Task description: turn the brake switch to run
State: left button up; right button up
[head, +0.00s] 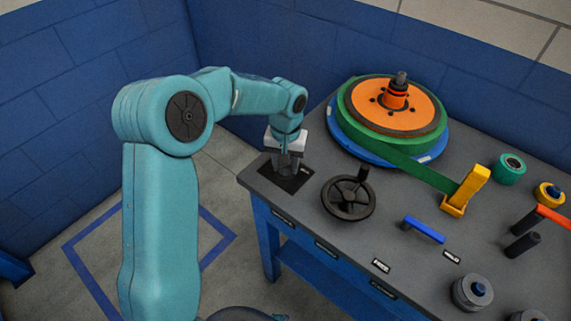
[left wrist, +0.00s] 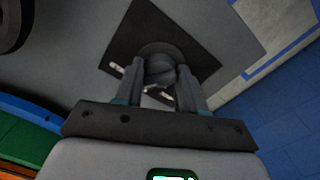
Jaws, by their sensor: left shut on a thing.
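The brake switch is a dark round knob (left wrist: 162,72) on a black square plate (head: 285,179) at the left corner of the grey table. My left gripper (head: 288,166) points down over the plate and is shut on the knob. In the left wrist view, the two fingers of my left gripper (left wrist: 164,88) stand on either side of the knob. Small pale marks show on the plate (left wrist: 122,48) beside the knob, too small to read. In the head view the knob is mostly hidden by the gripper. My right gripper is not in view.
A black handwheel (head: 348,199) stands just right of the plate. Behind it is a large reel (head: 395,110) in orange, green and blue. A yellow block (head: 466,190), a blue handle (head: 424,230) and several knobs occupy the table's right part. Blue walls close the back.

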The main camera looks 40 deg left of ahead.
pick_arm(q)
jog(key=n+b, duration=0.1)
jog(key=n, duration=0.3)
jog(key=shift+w, duration=0.15)
jog(key=shift+r+n+b, duration=0.1)
jog(key=shift+n+b, duration=0.5)
jog(key=shift+n, duration=0.9)
jog(key=shift+a, duration=0.1)
jog(key=o, duration=1)
jog(key=shift+o, duration=0.2)
notch_tip(320, 180, up, 16)
jog(key=p, duration=0.2)
jog(key=shift+r, duration=0.1)
